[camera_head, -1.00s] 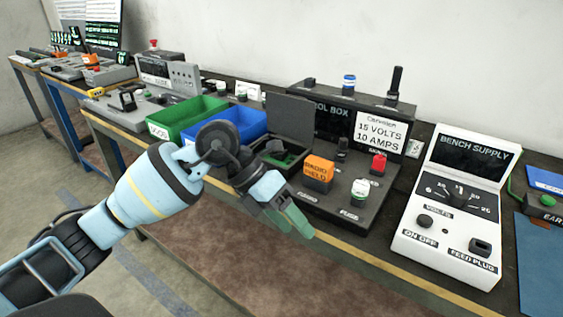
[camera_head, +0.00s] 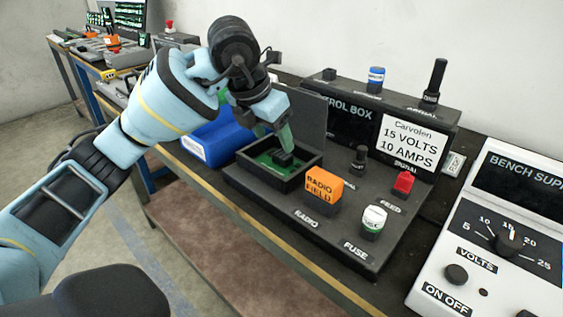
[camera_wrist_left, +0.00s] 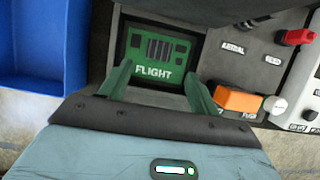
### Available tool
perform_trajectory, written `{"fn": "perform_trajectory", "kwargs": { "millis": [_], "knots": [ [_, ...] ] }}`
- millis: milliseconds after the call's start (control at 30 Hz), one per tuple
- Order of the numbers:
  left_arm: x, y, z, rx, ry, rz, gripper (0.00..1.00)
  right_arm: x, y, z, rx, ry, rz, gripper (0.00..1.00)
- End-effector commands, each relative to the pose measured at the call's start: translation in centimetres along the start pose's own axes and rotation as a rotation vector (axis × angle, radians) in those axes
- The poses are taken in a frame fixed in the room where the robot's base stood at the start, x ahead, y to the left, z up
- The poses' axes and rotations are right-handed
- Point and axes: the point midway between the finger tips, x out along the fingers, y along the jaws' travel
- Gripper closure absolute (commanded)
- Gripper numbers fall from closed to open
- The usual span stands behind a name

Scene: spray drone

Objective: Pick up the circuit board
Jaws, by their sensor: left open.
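The green circuit board, marked FLIGHT, lies in a black open-lidded box on the control box panel; it shows in the left wrist view (camera_wrist_left: 158,58) and partly in the head view (camera_head: 265,160). My left gripper (camera_head: 285,152) points down over the box with its green fingers. In the left wrist view its open fingers (camera_wrist_left: 158,80) are spread around the lower part of the board, with nothing held between them. In the head view the fingers and arm hide part of the board. My right gripper is not in view.
The blue bin (camera_head: 215,138) stands left of the box. An orange RADIO FIELD block (camera_head: 323,186), a white fuse (camera_head: 373,222) and a red feed knob (camera_head: 403,184) stand to the right. The raised lid (camera_head: 302,112) is behind. The white bench supply (camera_head: 480,245) is far right.

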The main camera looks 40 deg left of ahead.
Motion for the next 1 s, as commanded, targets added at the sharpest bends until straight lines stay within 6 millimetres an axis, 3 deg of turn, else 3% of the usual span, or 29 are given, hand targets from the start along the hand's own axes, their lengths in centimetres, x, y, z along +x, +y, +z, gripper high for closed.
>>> {"fn": "perform_trajectory", "kwargs": {
  "millis": [267,633,900,1000],
  "knots": [
    [1.0,0.0,-0.1,0.001,0.000,-0.001,0.38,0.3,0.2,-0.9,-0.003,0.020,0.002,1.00],
    [5.5,0.3,-0.6,0.000,0.002,-0.001,0.38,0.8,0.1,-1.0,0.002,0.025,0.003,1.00],
    [5.9,0.3,-0.5,0.002,-0.001,-0.001,0.38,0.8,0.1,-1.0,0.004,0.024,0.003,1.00],
    [5.9,0.3,-0.5,0.001,-0.001,-0.001,0.51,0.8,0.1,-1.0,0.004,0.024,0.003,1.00]
  ]
}}
